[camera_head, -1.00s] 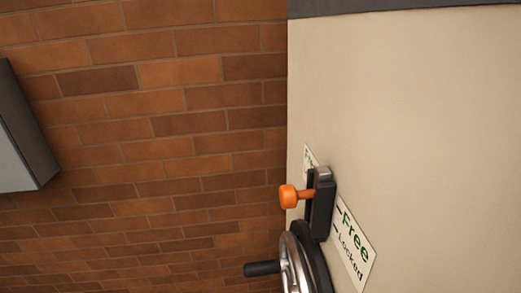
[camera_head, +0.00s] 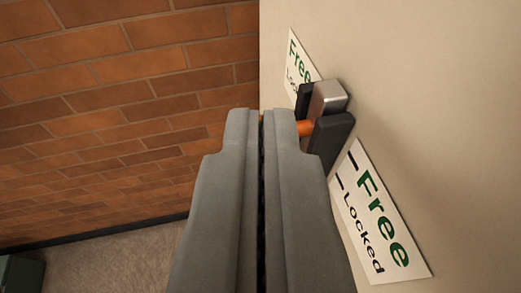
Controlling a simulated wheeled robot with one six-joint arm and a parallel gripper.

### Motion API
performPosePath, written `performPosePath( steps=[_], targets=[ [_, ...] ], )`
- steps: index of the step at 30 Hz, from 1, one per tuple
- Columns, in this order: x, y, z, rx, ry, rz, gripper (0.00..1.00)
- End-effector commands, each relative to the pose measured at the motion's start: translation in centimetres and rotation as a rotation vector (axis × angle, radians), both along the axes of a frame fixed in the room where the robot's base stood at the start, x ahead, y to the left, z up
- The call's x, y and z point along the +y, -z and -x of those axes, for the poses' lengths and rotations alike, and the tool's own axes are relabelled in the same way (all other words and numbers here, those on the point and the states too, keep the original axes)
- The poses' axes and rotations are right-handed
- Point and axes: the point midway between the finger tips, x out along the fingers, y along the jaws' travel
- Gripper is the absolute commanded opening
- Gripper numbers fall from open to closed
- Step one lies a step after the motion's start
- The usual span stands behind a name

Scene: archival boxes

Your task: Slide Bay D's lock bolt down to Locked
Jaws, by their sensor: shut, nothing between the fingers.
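The lock bolt is a silver block (camera_head: 328,97) in a black guide (camera_head: 330,140) on a beige panel. The bolt stands at the guide's upper end, around the level of the Free mark. A white label (camera_head: 382,215) right of the guide reads Free above Locked; a second label (camera_head: 300,66) is partly hidden on the left. My gripper (camera_head: 262,115) is shut and empty, its tips in front of the knob. I cannot tell whether they touch it.
The beige panel (camera_head: 440,90) fills the right side. A brick wall (camera_head: 110,110) stands on the left, with carpeted floor (camera_head: 115,250) below and a dark green object (camera_head: 20,275) at the bottom left corner. The area under the knob is hidden by my fingers.

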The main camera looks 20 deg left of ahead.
Motion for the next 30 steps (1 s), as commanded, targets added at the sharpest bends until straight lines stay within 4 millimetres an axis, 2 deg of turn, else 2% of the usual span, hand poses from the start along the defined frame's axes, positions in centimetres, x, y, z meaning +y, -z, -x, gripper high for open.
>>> performPosePath(
  steps=[3,11,25,30],
  targets=[
    [0.6,1.0,-1.5,0.003,-0.001,0.001,0.00],
    [1.0,3.4,-2.6,0.001,0.000,-0.001,0.00],
    [1.0,4.0,-2.8,0.001,0.000,0.000,0.00],
    [1.0,6.3,-2.8,0.003,-0.001,0.000,0.00]
  ],
)
